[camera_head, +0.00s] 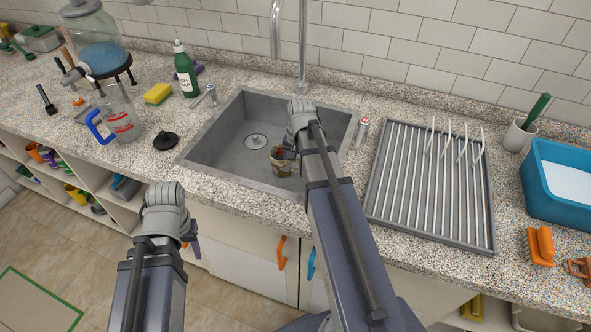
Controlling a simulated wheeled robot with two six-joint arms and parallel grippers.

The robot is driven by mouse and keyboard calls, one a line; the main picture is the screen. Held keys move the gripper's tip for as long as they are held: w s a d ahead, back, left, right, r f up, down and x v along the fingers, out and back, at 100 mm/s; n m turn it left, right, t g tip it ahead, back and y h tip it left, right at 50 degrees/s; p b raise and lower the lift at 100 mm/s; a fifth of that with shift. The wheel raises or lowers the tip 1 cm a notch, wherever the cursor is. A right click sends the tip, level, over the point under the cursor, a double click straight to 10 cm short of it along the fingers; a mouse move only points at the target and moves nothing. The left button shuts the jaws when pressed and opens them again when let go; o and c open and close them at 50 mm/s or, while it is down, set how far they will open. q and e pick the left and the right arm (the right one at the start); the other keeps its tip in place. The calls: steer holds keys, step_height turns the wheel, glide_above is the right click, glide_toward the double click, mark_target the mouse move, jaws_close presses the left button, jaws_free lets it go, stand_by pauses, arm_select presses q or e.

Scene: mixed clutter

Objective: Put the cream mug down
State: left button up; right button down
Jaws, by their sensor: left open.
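A small cream mug with dark and reddish markings (280,165) is inside the grey sink (222,143), in its right half near the front wall. My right arm reaches over the sink's front edge, and its wrist is just right of the mug. My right gripper (289,153) is mostly hidden behind that arm; a small grey part shows at the mug's upper right, and I cannot tell whether it touches or grips it. My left gripper (188,234) is in front of the counter, pointing down, open, well apart from the mug and partly hidden by its wrist.
A ribbed drying rack (378,196) lies right of the sink, with a blue tub (540,205) beyond. Left of the sink are a black lid (166,141), a clear jug (122,122), a yellow sponge (158,94) and a green bottle (185,72). The counter front edge is largely clear.

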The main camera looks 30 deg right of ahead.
steer(key=shift+f, duration=0.1)
steer(key=shift+c, duration=1)
jaws_free()
steer(key=r+p, duration=1.2)
steer(key=shift+s+d+r, duration=0.15)
steer(key=shift+s+d, duration=0.1)
